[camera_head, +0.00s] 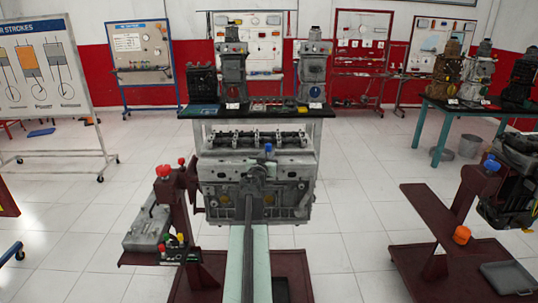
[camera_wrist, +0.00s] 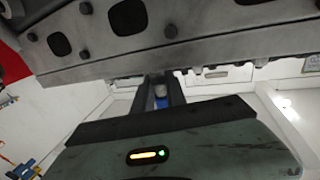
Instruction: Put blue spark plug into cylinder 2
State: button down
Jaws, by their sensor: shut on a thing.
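The blue spark plug (camera_head: 268,149) shows as a small blue spot at the front of the grey engine (camera_head: 290,172) in the head view. In the wrist view the blue plug (camera_wrist: 160,100) sits between the two dark fingers of my gripper (camera_wrist: 160,88), with a pale end beyond the blue part. My gripper (camera_head: 263,166) is shut on it, in front of the engine's upper face. The wrist view shows the engine block's edge (camera_wrist: 180,35) close above the fingers. I cannot tell which opening is cylinder 2, nor whether the plug touches the engine.
A small dark tray (camera_head: 140,259) with several coloured plugs is at the left of the engine stand. A maroon stand (camera_head: 432,215) with an orange knob is at the right. A bench (camera_head: 325,112) with engine models stands behind. White floor is open on both sides.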

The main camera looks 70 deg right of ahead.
jog(key=shift+f, duration=0.25)
jog(key=c, duration=1.3)
grip_release()
jog(key=a, duration=0.7)
jog(key=shift+s+a, duration=0.4)
jog(key=shift+w, duration=0.1)
